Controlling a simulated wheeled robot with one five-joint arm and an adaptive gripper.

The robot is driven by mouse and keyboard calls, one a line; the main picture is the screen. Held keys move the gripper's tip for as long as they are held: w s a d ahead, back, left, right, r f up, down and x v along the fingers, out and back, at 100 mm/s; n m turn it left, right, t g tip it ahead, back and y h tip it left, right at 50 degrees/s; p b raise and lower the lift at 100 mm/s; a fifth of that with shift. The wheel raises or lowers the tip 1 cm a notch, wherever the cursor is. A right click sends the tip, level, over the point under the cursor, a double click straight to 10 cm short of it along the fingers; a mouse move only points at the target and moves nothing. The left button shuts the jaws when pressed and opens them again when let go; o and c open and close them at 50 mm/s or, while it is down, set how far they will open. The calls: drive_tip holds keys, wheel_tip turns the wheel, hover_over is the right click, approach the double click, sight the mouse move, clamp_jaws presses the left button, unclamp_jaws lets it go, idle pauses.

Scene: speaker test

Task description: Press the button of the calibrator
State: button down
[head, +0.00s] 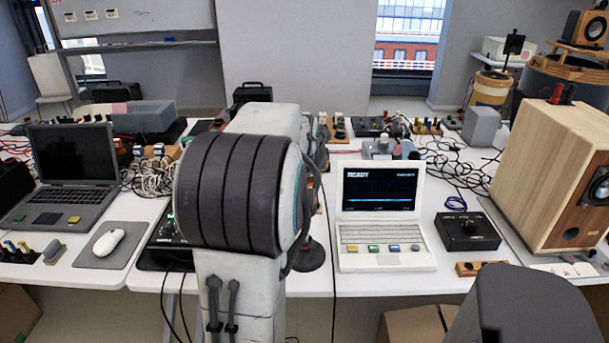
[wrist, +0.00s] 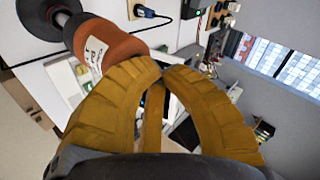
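I take the orange-brown cylinder with a white label (wrist: 103,42) in the wrist view to be the calibrator. It lies tilted in the picture, on a metal rod above a round black base. Its button is not visible to me. My gripper (wrist: 162,72) has two curved yellow fingers with the tips close together and nothing seen between them. The cylinder's lower right end is beside the left fingertip; I cannot tell whether they touch. In the head view my arm hides the gripper and most of the cylinder; the round black base (head: 312,257) shows partly beside the arm.
A white laptop reading READY (head: 378,205) stands right of my arm, with a black knob box (head: 467,231) and wooden speaker (head: 550,165) further right. A dark laptop (head: 75,165) and mouse (head: 108,242) are left. Cables and small devices crowd the tables.

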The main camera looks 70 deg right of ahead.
drive_tip(key=shift+r, duration=0.1)
drive_tip(key=shift+r+p, duration=0.75)
drive_tip(key=shift+r, duration=0.15)
wheel_tip(320, 180, up, 6)
drive_tip(key=p, duration=0.4)
drive_tip(key=shift+p, duration=0.3)
idle(0.7)
